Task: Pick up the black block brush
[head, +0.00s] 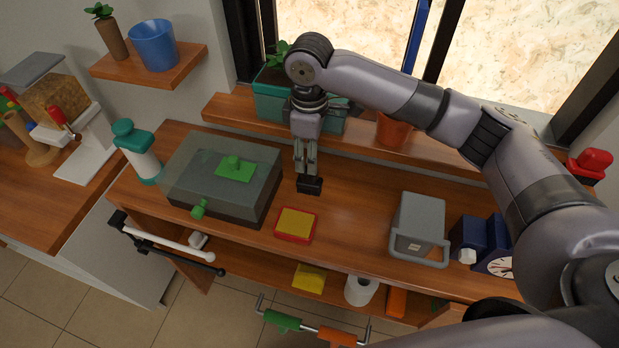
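The fingers stand close together with a narrow gap. I cannot tell whether they grip the brush, or whether it rests on the counter or is just above it. My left gripper is not in view.
A translucent grey box (222,172) with green handles stands left of the gripper. A yellow and red sponge (296,224) lies in front. A grey bin (417,228) stands right. Behind are a teal planter (270,105) and an orange pot (394,130) on a ledge.

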